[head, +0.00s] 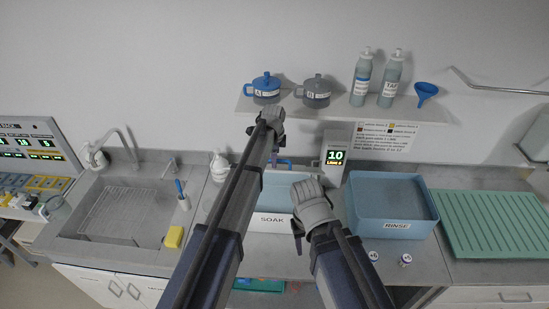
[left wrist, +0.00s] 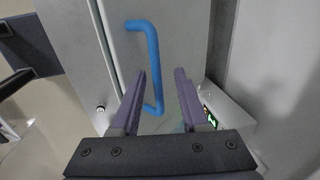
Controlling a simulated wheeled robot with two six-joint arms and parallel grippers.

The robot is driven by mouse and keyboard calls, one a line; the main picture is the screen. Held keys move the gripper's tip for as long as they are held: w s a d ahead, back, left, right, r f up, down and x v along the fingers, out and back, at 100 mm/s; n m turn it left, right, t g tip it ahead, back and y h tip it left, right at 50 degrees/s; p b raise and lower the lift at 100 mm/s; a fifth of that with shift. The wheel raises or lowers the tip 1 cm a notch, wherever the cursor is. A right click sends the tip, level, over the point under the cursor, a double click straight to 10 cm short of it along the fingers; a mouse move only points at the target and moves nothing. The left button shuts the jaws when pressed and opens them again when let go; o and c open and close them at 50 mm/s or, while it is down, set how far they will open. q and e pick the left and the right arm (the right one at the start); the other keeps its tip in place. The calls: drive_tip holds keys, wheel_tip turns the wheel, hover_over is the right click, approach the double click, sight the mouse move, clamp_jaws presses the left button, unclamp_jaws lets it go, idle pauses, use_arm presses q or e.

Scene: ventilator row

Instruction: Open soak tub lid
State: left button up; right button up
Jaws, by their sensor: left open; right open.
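The soak tub (head: 272,220), with a white SOAK label on its front, stands on the counter mid-view, partly hidden by my arms. In the left wrist view, a blue bar handle (left wrist: 151,60) is fixed to a pale panel (left wrist: 185,35) that looks like its lid. My left gripper (left wrist: 162,85) is open, with the handle's lower end showing between its purple fingers; I cannot tell whether they touch it. In the head view, the left gripper (head: 274,160) is over the tub's back. My right gripper (head: 297,240) is open at the tub's front right and holds nothing visible.
A timer box (head: 336,155) reading 10 stands behind the tub. The blue rinse tub (head: 397,226) and green ribbed mat (head: 495,222) are right. The sink (head: 118,225) is left. A shelf (head: 345,112) with pots and bottles hangs above.

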use_arm(q)
drive_tip(key=s+f+b, duration=0.9)
drive_tip(key=f+b, duration=0.5)
wheel_tip(320, 180, up, 9)
drive_tip(key=s+p, duration=0.2)
drive_tip(key=p, duration=0.7)
drive_tip(key=s+f+n+g+b, duration=0.1)
drive_tip(key=s+f+n+b, duration=0.7)
drive_tip(key=s, duration=0.8)
drive_tip(key=shift+d+f+y+b, duration=0.3)
drive_tip(key=shift+d+f+b, duration=0.1)
drive_tip(key=shift+f+b, duration=1.4)
drive_tip(key=shift+f, duration=0.1)
